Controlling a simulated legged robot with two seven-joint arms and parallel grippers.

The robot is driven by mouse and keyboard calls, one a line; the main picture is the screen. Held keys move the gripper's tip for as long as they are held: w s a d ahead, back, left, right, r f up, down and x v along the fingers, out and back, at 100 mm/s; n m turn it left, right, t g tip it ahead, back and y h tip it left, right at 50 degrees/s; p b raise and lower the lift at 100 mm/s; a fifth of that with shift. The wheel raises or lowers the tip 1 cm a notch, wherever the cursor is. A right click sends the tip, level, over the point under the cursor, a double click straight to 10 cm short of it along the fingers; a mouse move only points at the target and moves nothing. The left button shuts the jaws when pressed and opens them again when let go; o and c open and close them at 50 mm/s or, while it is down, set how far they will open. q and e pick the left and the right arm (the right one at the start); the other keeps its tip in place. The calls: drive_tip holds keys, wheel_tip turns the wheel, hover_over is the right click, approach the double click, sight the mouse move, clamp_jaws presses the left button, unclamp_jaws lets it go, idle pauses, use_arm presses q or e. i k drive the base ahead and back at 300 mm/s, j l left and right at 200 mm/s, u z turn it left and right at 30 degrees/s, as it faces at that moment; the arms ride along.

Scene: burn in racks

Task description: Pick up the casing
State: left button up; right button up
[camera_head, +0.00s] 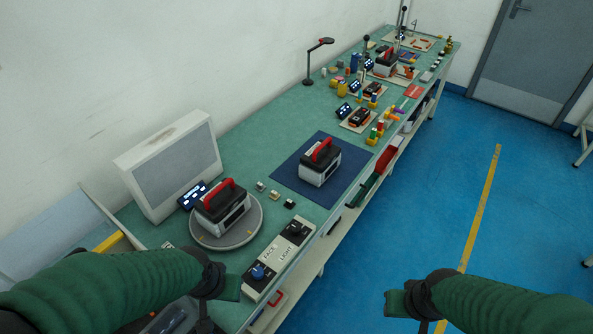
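Black-and-white casings with red handles stand on the long green workbench (262,158). One casing (222,207) sits upright on a round grey turntable (226,240) near the front. A second casing (320,163) sits on a dark blue mat (287,172). A similar one (386,62) stands far back. I cannot tell which one the task means. My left gripper (230,288) is at the bench's near end, below the turntable in the picture, apart from the casings. My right gripper (397,303) is over the blue floor, right of the bench. Their finger openings cannot be made out.
A grey-white monitor-like box (172,165) stands behind the turntable. A control panel (279,259) with a blue knob and a black knob lies at the front edge. A black lamp (309,62) and several small parts stand farther back. The floor (440,190) to the right is clear.

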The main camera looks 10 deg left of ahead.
sight(320, 162)
drive_tip(key=k+u, duration=0.1)
drive_tip(key=u, duration=1.9)
drive_tip(key=z, duration=1.95)
drive_tip(key=l+u, duration=0.1)
drive_tip(key=u, duration=0.15)
drive_tip(key=i+l+u, duration=0.15)
drive_tip(key=u, duration=0.25)
drive_tip(key=i+l+u, duration=0.1)
drive_tip(key=u, duration=0.3)
drive_tip(key=i+l+u, duration=0.1)
drive_tip(key=l+u, duration=0.45)
drive_tip(key=u, duration=0.25)
drive_tip(key=i+l+u, duration=0.15)
drive_tip(key=l, duration=0.8)
drive_tip(key=l+u, duration=0.15)
drive_tip(key=l, duration=0.8)
